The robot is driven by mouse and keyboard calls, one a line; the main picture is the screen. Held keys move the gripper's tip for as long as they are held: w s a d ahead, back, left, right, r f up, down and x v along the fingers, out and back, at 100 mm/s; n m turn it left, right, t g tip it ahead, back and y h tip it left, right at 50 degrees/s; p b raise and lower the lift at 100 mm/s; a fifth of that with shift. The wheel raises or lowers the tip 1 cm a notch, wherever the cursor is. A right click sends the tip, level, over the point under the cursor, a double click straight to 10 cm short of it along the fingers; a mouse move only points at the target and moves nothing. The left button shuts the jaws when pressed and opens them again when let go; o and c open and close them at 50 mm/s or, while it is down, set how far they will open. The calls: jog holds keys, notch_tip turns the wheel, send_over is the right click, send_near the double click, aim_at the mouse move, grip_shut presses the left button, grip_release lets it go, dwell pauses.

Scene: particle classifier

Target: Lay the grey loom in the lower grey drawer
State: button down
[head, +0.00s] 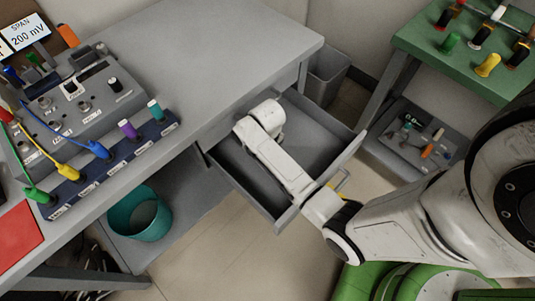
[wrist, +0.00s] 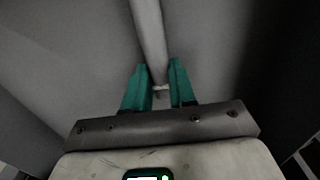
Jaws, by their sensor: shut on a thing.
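The grey drawer (head: 318,140) stands pulled open under the grey bench in the head view. My arm reaches over its front edge, and its end is over or inside the drawer. My gripper is hidden behind my own arm in the head view. In the wrist view my gripper (wrist: 158,70) has teal fingers closed on the grey loom (wrist: 148,28), a long, thin grey piece running up from between the fingertips. Grey surfaces lie around it. I cannot tell whether the loom touches the drawer floor.
A grey bench top (head: 235,45) carries an instrument box (head: 85,95) and a blue strip with coloured plugs (head: 110,165). A teal bin (head: 138,214) stands below the bench. A green table (head: 460,60) with screwdrivers is at the right, with a grey tray (head: 412,140) below it.

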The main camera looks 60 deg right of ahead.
jog(key=c, duration=0.9)
grip_release()
jog(key=shift+c, duration=0.2)
notch_tip(320, 180, up, 12)
jog(key=p, duration=0.3)
jog(key=s+a+r+n+t, duration=0.1)
jog(key=s+a+r+n, duration=0.1)
jog(key=s+a, duration=0.9)
jog(key=shift+s+a+r+n, duration=0.25)
jog(key=shift+s+a+n, duration=0.15)
jog(key=shift+s, duration=0.4)
